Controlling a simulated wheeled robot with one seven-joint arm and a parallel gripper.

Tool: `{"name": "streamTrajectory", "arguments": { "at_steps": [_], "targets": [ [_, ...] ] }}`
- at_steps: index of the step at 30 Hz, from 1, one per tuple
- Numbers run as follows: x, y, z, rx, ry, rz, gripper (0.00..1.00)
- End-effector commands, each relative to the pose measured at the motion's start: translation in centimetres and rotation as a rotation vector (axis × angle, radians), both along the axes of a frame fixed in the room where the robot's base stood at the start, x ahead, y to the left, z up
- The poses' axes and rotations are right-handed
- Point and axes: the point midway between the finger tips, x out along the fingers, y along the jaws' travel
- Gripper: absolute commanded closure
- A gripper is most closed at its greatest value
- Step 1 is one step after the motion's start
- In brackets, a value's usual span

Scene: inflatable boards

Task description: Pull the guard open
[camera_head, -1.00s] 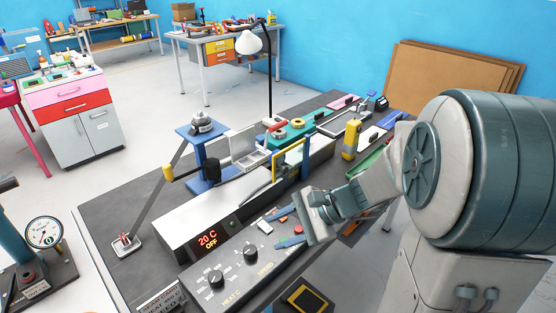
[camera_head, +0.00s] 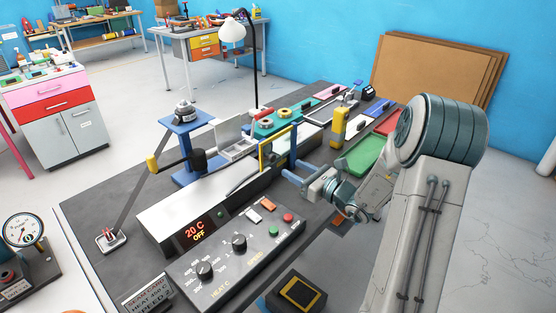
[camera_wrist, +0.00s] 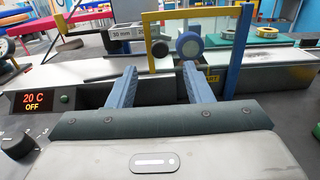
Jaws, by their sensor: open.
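The guard appears to be the yellow frame (camera_head: 264,153) standing over the long light-topped machine, with a blue upright at its right end. In the wrist view the yellow frame (camera_wrist: 190,13) spans above and beyond my fingers, and the blue upright (camera_wrist: 238,50) rises right of them. My gripper (camera_head: 296,172) is open and empty beside the machine's near side, close to the guard. In the wrist view my gripper (camera_wrist: 160,72) points at the space under the yellow bar, with both blue fingers spread. I cannot tell whether a finger touches the guard.
The control panel (camera_head: 237,258) with knobs and buttons lies left of my gripper. A display (camera_head: 194,232) reads 20 C OFF. A yellow block (camera_head: 339,127) and a green tray (camera_head: 366,157) lie to the right.

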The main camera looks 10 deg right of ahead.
Motion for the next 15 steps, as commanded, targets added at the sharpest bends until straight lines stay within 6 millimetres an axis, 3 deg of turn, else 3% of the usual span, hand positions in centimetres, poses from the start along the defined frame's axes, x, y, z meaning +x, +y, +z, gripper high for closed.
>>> {"name": "streamTrajectory", "arguments": {
  "at_steps": [6, 15],
  "targets": [
    [3.6, 2.7, 0.1, -0.001, -0.001, 0.004, 0.54],
    [5.8, 4.3, 0.0, -0.002, -0.001, 0.001, 0.54]
  ]
}}
